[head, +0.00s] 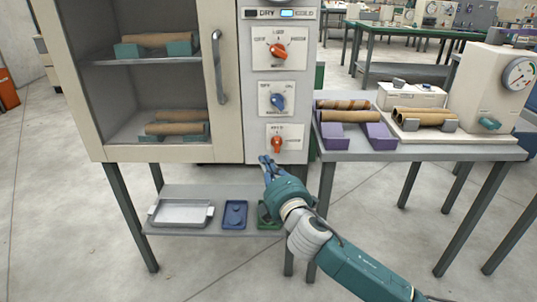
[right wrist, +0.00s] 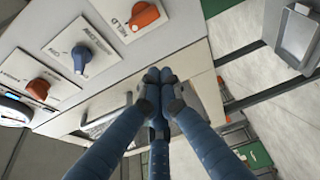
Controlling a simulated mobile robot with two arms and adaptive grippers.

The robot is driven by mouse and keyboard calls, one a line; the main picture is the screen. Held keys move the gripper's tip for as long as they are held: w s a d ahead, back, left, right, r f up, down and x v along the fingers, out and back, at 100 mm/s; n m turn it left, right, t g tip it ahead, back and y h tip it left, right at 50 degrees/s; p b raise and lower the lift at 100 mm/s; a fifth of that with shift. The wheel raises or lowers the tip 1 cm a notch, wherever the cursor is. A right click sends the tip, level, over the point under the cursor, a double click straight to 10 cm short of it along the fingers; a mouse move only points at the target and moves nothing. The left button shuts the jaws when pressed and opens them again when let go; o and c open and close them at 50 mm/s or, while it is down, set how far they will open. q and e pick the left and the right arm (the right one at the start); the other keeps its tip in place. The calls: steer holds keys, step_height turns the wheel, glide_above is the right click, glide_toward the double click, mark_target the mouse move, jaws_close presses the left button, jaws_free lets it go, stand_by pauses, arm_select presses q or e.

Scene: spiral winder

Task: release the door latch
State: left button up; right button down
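The cabinet door (head: 229,84) has a window and a grey bar handle (head: 219,67); it looks closed. Beside it, the panel carries an upper orange knob (head: 278,50), a blue knob (head: 277,101) and a lower orange knob (head: 277,142). Which part is the latch is not clear. My right gripper (head: 266,165) is just below the lower knob, apart from it. Its fingertips (right wrist: 160,76) are together with nothing visible between them. My left gripper is out of view.
Cardboard tubes lie on holders inside the cabinet. A low shelf (head: 185,190) under it bears a white tray (head: 181,212) and a blue tray (head: 235,214). A side table (head: 450,153) at right bears purple holders (head: 382,136), tubes and a gauge unit (head: 490,85).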

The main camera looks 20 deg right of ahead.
mark_target(277, 144)
steer(key=w+b, duration=0.1)
steer(key=w, duration=0.8)
steer(key=shift+w, duration=0.25)
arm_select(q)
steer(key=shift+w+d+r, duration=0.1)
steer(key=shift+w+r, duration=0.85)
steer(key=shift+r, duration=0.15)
arm_select(e)
steer(key=shift+s+d, duration=0.3)
steer(key=shift+d, duration=0.5)
steer(key=shift+s+d, duration=0.3)
steer(key=shift+d, duration=0.5)
